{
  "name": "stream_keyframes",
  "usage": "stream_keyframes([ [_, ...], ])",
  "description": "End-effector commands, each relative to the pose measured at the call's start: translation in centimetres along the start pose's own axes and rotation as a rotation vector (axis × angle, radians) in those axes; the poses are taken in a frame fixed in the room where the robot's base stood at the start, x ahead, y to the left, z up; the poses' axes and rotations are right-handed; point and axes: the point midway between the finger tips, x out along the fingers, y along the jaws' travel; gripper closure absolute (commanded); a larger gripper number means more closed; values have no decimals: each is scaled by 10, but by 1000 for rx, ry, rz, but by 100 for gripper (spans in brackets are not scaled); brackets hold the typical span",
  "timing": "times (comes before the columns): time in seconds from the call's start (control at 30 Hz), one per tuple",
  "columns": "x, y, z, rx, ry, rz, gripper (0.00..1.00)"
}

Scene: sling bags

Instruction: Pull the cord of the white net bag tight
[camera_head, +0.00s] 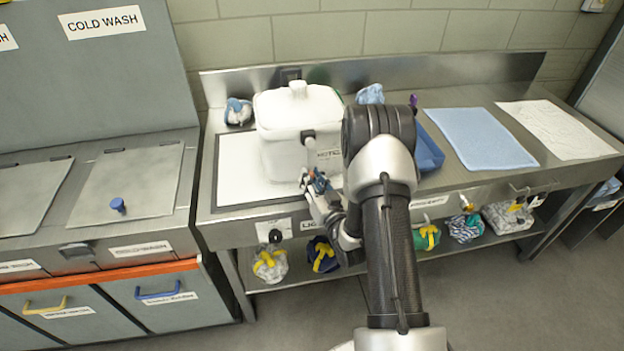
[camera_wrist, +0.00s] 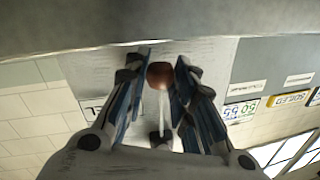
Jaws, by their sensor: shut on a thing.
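My gripper (camera_head: 318,184) is in front of the white lidded container, above the counter's front part. In the wrist view my gripper (camera_wrist: 160,78) has its two blue-and-black fingers on either side of a small brown ball-shaped piece (camera_wrist: 160,72), shut on it. A thin pale strand or stem (camera_wrist: 163,105) runs down from this piece. I cannot tell whether it belongs to the white net bag. A whitish bag with a yellow piece (camera_head: 270,265) is under the counter's left front. Another pale bag (camera_head: 508,218) is at the right. I cannot tell which is the net bag.
The white container (camera_head: 298,105) stands on the steel counter (camera_head: 455,178). A blue tray (camera_head: 429,150), a blue cloth (camera_head: 480,138) and a white cloth (camera_head: 557,129) are to the right. A navy bag (camera_head: 322,255), a green bag (camera_head: 425,238) and a striped bag (camera_head: 465,229) are below.

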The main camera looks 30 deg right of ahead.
Motion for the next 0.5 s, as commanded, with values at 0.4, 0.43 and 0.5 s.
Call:
stream_keyframes([
  [0.4,0,0,-1,1,-1,0,66],
  [0.43,0,0,-1,1,-1,0,64],
  [0.5,0,0,-1,1,-1,0,59],
])
